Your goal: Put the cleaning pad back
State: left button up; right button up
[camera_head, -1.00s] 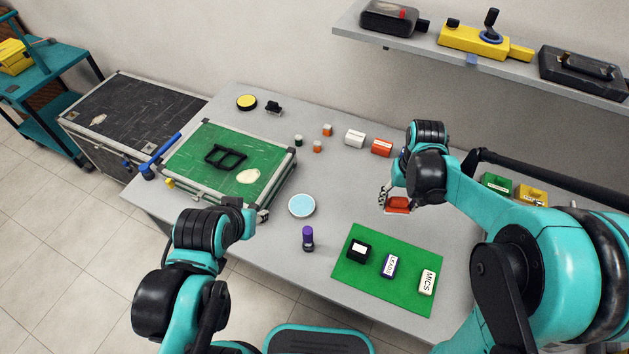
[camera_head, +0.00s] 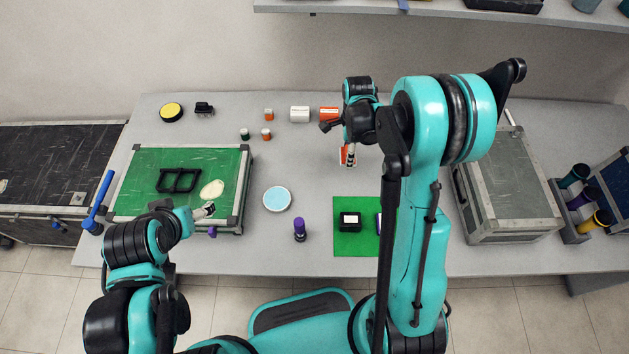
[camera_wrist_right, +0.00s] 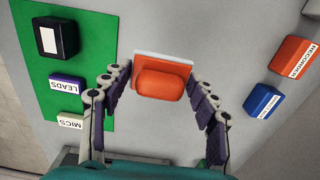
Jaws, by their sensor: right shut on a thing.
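The cleaning pad is an orange block on a thin white base (camera_wrist_right: 162,78). In the right wrist view it sits between the fingers of my right gripper (camera_wrist_right: 160,73), which is shut on it. In the head view the pad shows in part as an orange and white piece (camera_head: 342,155) under my right gripper, over the grey table between the boxes and the green mat. I cannot tell whether it touches the table. My left gripper (camera_head: 205,211) is over the near right edge of the green-topped case (camera_head: 140,180); its fingers are too small to judge.
The green mat (camera_head: 348,242) holds a black box (camera_head: 350,220) and labelled blocks. A light blue disc (camera_head: 277,199) and purple bottle (camera_head: 300,230) stand left of it. An orange box (camera_wrist_right: 293,56) and blue box (camera_wrist_right: 263,100) lie nearby. A grey case (camera_head: 505,190) is at right.

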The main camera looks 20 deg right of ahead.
jog(key=b, duration=0.3)
send_over(315, 183)
notch_tip(315, 183, down, 6)
jog(key=shift+f, duration=0.25)
jog(key=shift+f+b, duration=0.9)
jog(key=shift+f, duration=1.1)
jog(key=shift+f, duration=0.1)
jog(key=o, duration=1.2)
